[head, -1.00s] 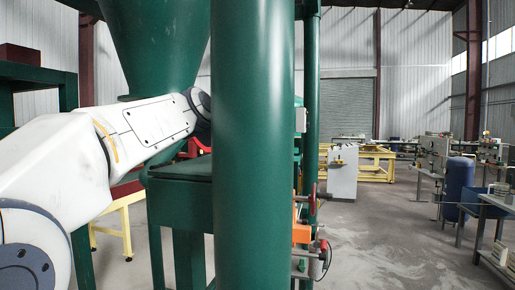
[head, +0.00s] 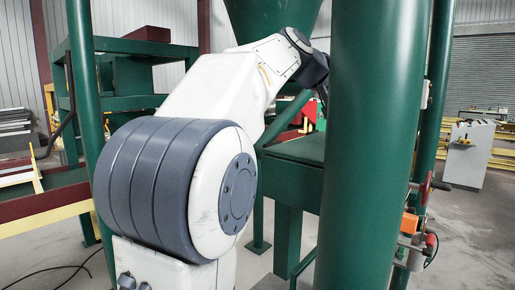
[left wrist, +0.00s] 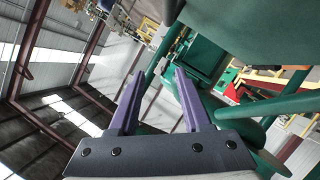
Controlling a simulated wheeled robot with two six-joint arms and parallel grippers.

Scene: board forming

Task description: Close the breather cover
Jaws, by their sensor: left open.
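My left arm reaches in from the left in the head view, and its dark wrist end goes behind the thick green column (head: 375,150). The gripper there is mostly hidden. In the left wrist view my left gripper (left wrist: 158,73) shows two purple fingers, spread apart with nothing between them. A green square panel or box face (left wrist: 202,55) lies beyond the fingertips, apart from them. I cannot tell whether it is the breather cover, and I cannot make out the cover for certain in either view. My right gripper is not in view.
A green hopper (head: 272,18) hangs above a green flat-topped stand (head: 295,150) behind the column. Red-handled valves and an orange part (head: 409,222) sit beside the column. A grey-white cabinet (head: 469,154) stands at the right. Bare floor shows between the column and cabinet.

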